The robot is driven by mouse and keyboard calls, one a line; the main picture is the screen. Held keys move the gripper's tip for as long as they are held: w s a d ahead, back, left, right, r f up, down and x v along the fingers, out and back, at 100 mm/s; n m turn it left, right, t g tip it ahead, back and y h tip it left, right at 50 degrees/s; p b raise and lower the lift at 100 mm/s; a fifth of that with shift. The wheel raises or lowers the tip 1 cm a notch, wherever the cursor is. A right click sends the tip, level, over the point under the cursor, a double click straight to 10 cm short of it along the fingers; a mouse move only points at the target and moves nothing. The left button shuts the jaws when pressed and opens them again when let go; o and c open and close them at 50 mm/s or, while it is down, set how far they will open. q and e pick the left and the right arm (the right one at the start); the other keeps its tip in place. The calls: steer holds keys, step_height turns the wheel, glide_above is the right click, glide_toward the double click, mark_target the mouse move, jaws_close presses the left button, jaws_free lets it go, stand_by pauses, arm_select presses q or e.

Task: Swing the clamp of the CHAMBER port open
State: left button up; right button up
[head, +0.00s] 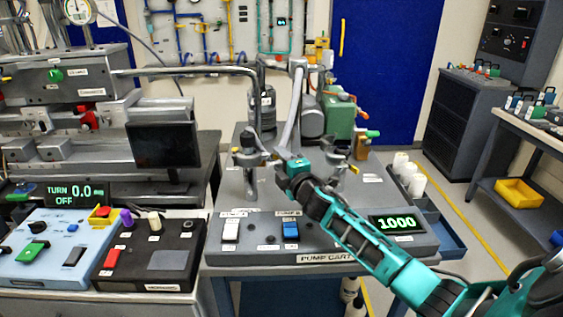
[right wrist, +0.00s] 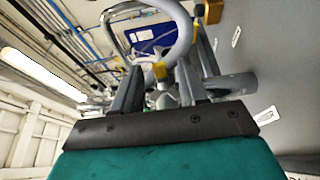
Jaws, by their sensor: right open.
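My right gripper (head: 284,155) reaches in from the lower right over the pump cart (head: 320,242). Its jaws are open just right of a grey upright port (head: 250,158) with a brass-coloured clamp. A second port fitting (head: 350,158) stands to the right of the gripper. In the right wrist view my open fingers (right wrist: 160,82) frame a pale curved hose (right wrist: 180,42) and a brass-coloured clamp part (right wrist: 159,71); I cannot tell whether they touch. The small port labels are unreadable, so I cannot tell which port is CHAMBER. My left gripper is not in view.
The cart's front has a white switch (head: 230,230), a blue switch (head: 291,229) and a green display (head: 397,223) reading 1000. A grey hose (head: 291,112) rises behind the gripper. A green pump (head: 340,117) stands behind. Control boxes (head: 150,250) lie at left.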

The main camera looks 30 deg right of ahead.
steer(key=shift+w, duration=0.15)
jaws_close()
stand_by(0.4)
